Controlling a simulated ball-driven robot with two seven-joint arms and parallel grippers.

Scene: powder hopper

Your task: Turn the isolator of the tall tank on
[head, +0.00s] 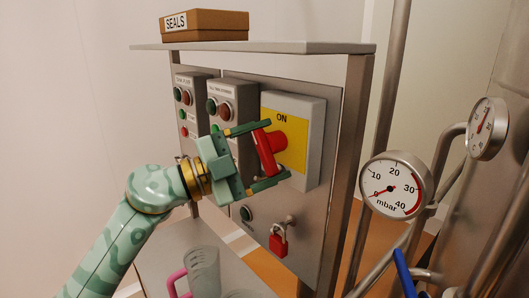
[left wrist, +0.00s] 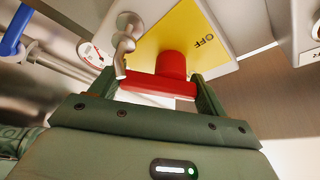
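The isolator is a grey box (head: 315,140) with a yellow plate (head: 296,148) on the cabinet front. The plate reads ON at its top, and OFF shows on it in the wrist view. Its red handle (head: 263,150) is a bar on a red knob, tilted somewhat from upright. My left gripper (head: 279,150) has one finger at the bar's upper end and one at its lower end. In the left wrist view the bar (left wrist: 158,86) fills the gap between the fingers, seemingly touching both. My right gripper is not in view.
Two smaller grey switch boxes (head: 232,99) sit left of the isolator. A red padlock (head: 278,241) hangs below it. A SEALS box (head: 207,24) lies on the shelf above. A pressure gauge (head: 396,186) and pipes stand at right. A clear jug (head: 204,270) stands below.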

